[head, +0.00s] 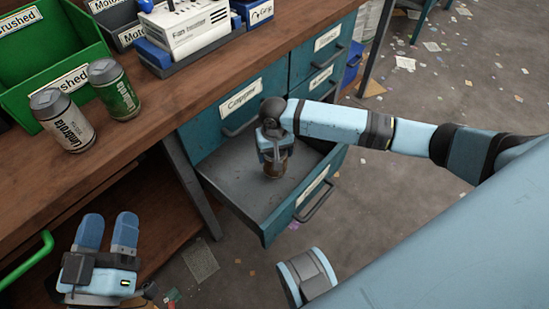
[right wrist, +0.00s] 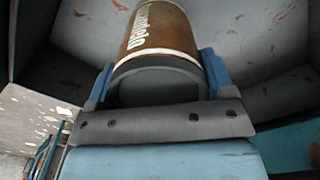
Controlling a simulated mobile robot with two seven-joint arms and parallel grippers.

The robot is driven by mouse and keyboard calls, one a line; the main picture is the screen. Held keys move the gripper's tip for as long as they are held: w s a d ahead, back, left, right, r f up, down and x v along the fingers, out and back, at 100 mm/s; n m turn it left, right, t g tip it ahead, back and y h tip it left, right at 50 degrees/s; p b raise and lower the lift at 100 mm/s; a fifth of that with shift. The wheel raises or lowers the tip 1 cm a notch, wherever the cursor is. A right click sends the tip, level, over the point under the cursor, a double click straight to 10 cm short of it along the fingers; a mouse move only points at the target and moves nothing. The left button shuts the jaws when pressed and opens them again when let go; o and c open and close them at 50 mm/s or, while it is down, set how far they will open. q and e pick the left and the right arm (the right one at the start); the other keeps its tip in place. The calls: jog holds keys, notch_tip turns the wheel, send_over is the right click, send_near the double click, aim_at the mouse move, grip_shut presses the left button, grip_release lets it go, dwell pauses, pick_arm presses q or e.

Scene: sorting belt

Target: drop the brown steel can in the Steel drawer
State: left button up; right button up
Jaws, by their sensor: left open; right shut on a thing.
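The brown can (head: 275,168) is between the fingers of my right gripper (head: 273,155), over the floor of the open drawer. In the right wrist view the brown can (right wrist: 158,40) shows white lettering and a grey end, with a blue finger on each side. The open drawer (head: 238,197) is grey inside with a teal front; its front label (head: 312,187) is too small and slanted to read. Whether the can touches the drawer floor I cannot tell. My left gripper (head: 107,232) is open and empty at the lower left, beside the bench.
A silver can (head: 63,120) and a green can (head: 114,90) stand on the wooden bench (head: 160,105) by a green bin (head: 45,50). A closed drawer labelled Copper (head: 240,96) is above the open one.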

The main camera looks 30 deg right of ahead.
notch_tip(320, 180, down, 2)
pick_arm(q)
jog(key=shift+f+g, duration=0.3)
jog(key=shift+f, duration=0.25)
jog(key=shift+r+t+p, duration=0.4)
jog(key=shift+r, duration=0.3)
pick_arm(e)
jog(key=shift+f, duration=0.55)
jog(key=o, duration=0.9)
pick_arm(q)
jog(key=shift+f, duration=0.15)
jog(key=shift+f, duration=0.15)
